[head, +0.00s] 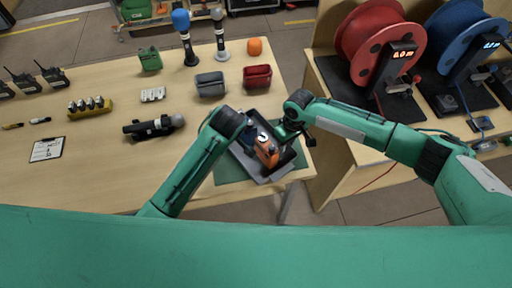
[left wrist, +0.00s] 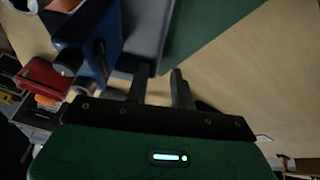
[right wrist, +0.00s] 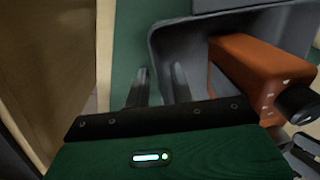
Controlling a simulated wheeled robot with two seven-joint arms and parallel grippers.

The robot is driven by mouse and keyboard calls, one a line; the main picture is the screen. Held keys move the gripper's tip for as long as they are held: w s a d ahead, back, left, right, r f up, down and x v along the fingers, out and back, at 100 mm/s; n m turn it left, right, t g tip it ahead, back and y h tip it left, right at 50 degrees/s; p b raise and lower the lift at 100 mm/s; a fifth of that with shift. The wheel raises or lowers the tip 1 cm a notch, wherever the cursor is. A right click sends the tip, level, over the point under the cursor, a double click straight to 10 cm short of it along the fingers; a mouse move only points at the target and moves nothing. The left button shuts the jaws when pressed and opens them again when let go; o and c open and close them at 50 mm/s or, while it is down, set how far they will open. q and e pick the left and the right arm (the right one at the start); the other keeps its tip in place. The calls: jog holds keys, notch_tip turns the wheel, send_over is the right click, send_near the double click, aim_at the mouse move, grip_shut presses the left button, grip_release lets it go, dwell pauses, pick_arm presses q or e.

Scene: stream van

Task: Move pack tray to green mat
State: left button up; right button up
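The grey pack tray (head: 285,170) lies turned at an angle over the green mat (head: 232,168) at the table's front right corner. It holds an orange pack (head: 266,151) and a blue one (left wrist: 92,40). I cannot tell whether its base touches the mat. My right gripper (right wrist: 158,88) is at the tray's far right side, its slightly parted fingers at the tray wall (right wrist: 172,45). My left gripper (left wrist: 160,88) is at the tray's other side, fingers apart by the tray's edge (left wrist: 150,35). The left fingertips are hidden in the head view.
A red bin (head: 257,77) and a dark grey bin (head: 210,85) stand behind the tray. A second bench with a red reel (head: 372,38) and a blue reel (head: 455,38) stands right, across a gap.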

jog(key=shift+r, duration=0.15)
pick_arm(q)
jog(key=v, duration=0.5)
jog(key=shift+s+r, duration=0.1)
jog(key=shift+r, duration=0.05)
pick_arm(e)
notch_tip(320, 180, up, 12)
jog(key=shift+w+d+f, duration=0.2)
jog(key=shift+w+d, duration=0.2)
jog(key=shift+d, duration=0.05)
pick_arm(q)
jog(key=shift+s, duration=0.1)
pick_arm(e)
jog(key=shift+s, duration=0.1)
